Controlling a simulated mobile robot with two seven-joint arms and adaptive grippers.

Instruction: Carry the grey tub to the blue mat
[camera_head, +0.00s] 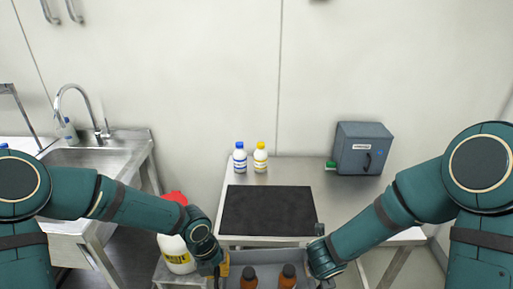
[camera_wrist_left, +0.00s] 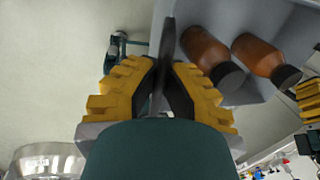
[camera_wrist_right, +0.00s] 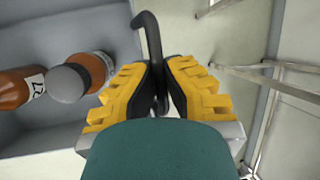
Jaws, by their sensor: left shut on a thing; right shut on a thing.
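The grey tub (camera_head: 270,257) is at the bottom edge of the head view, with its near part cut off. Two brown bottles with dark caps lie or stand in it; they also show in the left wrist view (camera_wrist_left: 204,50) and right wrist view (camera_wrist_right: 22,86). My left gripper (camera_wrist_left: 163,88) is shut on a dark handle at one side of the tub. My right gripper (camera_wrist_right: 160,88) is shut on the dark handle at the other side. A black-looking mat (camera_head: 267,210) lies on the steel table beyond the tub. I see no plainly blue mat.
On the steel table (camera_head: 300,172) stand a blue-capped bottle (camera_head: 240,158), a yellow-capped bottle (camera_head: 260,158) and a grey box (camera_head: 363,148). A red-capped white jug (camera_head: 178,252) is beside my left arm. A sink (camera_head: 85,157) is at left. The mat's top is clear.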

